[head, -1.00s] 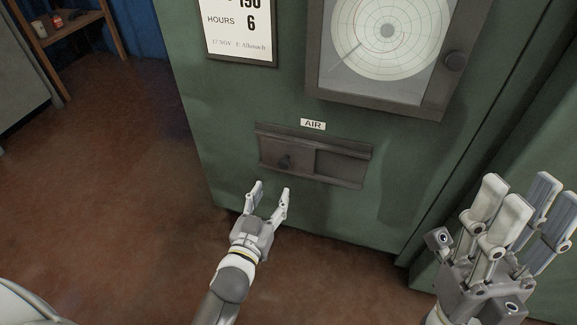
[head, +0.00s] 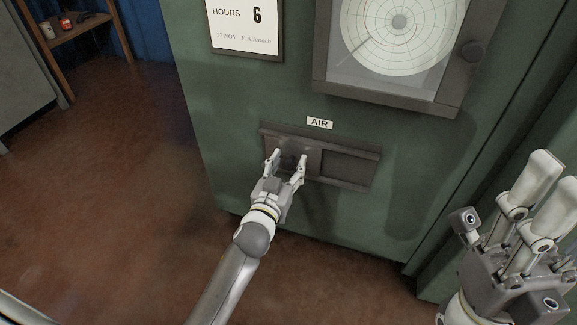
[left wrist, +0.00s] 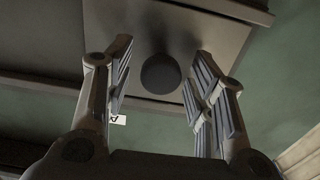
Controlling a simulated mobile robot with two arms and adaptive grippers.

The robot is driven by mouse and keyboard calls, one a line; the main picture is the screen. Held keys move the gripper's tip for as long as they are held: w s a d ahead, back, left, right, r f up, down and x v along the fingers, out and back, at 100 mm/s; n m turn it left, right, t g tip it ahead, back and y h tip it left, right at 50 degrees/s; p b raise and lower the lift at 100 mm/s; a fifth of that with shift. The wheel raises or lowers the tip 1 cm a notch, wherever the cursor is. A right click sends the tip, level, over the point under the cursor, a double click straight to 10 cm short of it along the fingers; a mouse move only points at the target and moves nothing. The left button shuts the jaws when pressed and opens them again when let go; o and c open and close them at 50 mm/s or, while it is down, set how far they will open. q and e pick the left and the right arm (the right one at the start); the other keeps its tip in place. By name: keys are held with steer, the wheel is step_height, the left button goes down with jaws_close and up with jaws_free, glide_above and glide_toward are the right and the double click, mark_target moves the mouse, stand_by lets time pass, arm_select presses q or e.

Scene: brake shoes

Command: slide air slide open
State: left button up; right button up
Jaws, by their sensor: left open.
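The air slide is a dark metal plate (head: 309,163) in a rail frame, low on the green cabinet under a white AIR label (head: 320,123). The plate covers the left part of the frame, and a darker recess (head: 346,169) shows at its right. Its round dark knob (head: 289,157) shows clearly in the left wrist view (left wrist: 160,73). My left gripper (head: 285,165) is open, one finger on either side of the knob, with gaps visible in the wrist view. My right gripper (head: 548,190) is open and empty at the lower right, partly out of frame, away from the slide.
An hours card (head: 245,28) hangs at the upper left. A wooden shelf (head: 80,28) stands far left. The brown floor (head: 110,190) is clear on the left.

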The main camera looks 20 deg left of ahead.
arm_select(q)
steer(key=shift+w, duration=0.35)
steer(key=shift+c, duration=0.3)
jaws_close()
